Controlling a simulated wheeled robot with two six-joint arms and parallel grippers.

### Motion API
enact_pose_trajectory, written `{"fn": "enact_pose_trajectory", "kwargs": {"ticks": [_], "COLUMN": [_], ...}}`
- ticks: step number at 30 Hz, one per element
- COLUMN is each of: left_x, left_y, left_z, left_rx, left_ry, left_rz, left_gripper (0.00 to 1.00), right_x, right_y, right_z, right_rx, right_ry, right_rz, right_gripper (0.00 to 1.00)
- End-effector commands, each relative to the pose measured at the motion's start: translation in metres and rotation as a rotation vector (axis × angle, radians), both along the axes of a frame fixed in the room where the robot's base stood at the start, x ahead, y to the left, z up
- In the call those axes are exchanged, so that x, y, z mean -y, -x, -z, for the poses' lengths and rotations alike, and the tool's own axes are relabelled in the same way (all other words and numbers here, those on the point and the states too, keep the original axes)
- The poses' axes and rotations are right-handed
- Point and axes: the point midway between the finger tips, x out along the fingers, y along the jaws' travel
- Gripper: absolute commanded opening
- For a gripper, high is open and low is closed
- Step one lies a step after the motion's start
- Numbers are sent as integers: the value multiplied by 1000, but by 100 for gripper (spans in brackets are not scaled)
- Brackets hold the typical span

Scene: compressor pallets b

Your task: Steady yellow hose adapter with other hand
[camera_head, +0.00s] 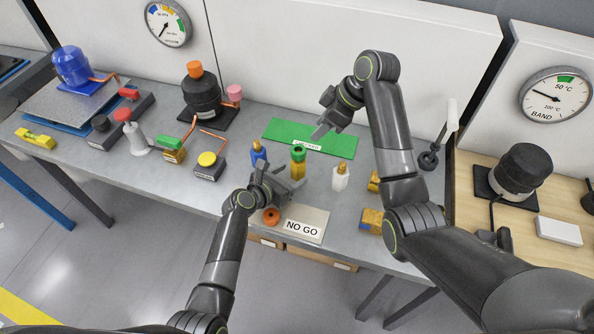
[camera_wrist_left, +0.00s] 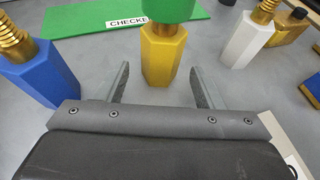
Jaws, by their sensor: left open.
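The yellow hose adapter (camera_head: 298,170) stands upright on the grey table, with a green ring-shaped cap (camera_head: 299,152) on its top. In the left wrist view the yellow hex body (camera_wrist_left: 163,58) stands just beyond and between my open fingertips, and the green cap (camera_wrist_left: 168,8) is cut by the top edge. My left gripper (camera_head: 275,183) is open and empty, low beside the adapter; its two fingers also show in the left wrist view (camera_wrist_left: 160,82). My right gripper (camera_head: 323,115) is above the green mat, empty, its fingers apart, up and right of the adapter.
A blue adapter (camera_head: 258,156) stands left of the yellow one, and a white adapter (camera_head: 340,180) stands right. The green mat (camera_head: 280,132) lies behind. The NO GO plate (camera_head: 318,214) and an orange ring (camera_head: 271,216) lie near the front edge. Capped blocks (camera_head: 208,168) stand further left.

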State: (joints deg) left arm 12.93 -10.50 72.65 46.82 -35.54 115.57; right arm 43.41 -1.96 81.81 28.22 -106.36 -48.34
Motion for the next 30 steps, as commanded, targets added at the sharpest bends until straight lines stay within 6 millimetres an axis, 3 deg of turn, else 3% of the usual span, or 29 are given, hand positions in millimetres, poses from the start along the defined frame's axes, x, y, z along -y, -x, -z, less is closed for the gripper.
{"fn": "enact_pose_trajectory", "kwargs": {"ticks": [9, 24, 30], "left_x": [18, 22, 22], "left_y": [-22, -28, -27], "left_z": [11, 14, 14], "left_rx": [0, 0, 0], "left_ry": [0, 0, 0], "left_rz": [1, -1, -1], "left_gripper": [62, 62, 35], "right_x": [0, 0, 0], "right_y": [0, 0, 0], "right_z": [0, 0, 0], "right_rx": [0, 0, 0], "right_ry": [0, 0, 0], "right_rz": [0, 0, 0], "right_gripper": [36, 36, 36]}}
